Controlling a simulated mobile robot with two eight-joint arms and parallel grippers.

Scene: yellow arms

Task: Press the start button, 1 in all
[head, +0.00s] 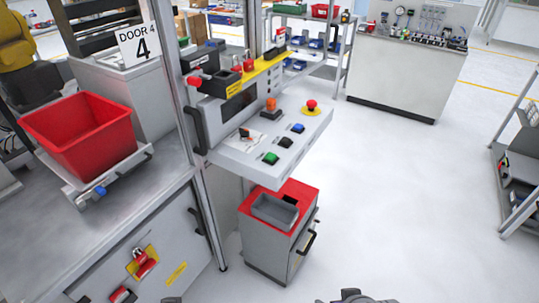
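A light grey control panel (252,160) juts out from the machine cell in the middle of the head view. A green button (271,158) sits at its near end. A black button (286,142) and a blue button (298,128) follow along the panel. A red mushroom button on a yellow disc (311,106) is at the far right corner. I cannot read any label marking the start button. Neither gripper's fingers show. Only dark grey parts, probably mine, show at the bottom edge, well below and apart from the panel.
A grey cabinet with a red top (294,190) and a grey tray (275,211) stands below the panel. A red bin (82,135) is at left. A vertical post (176,90) flanks the panel. Open floor (400,200) lies right; a shelf rack (520,165) is at the right edge.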

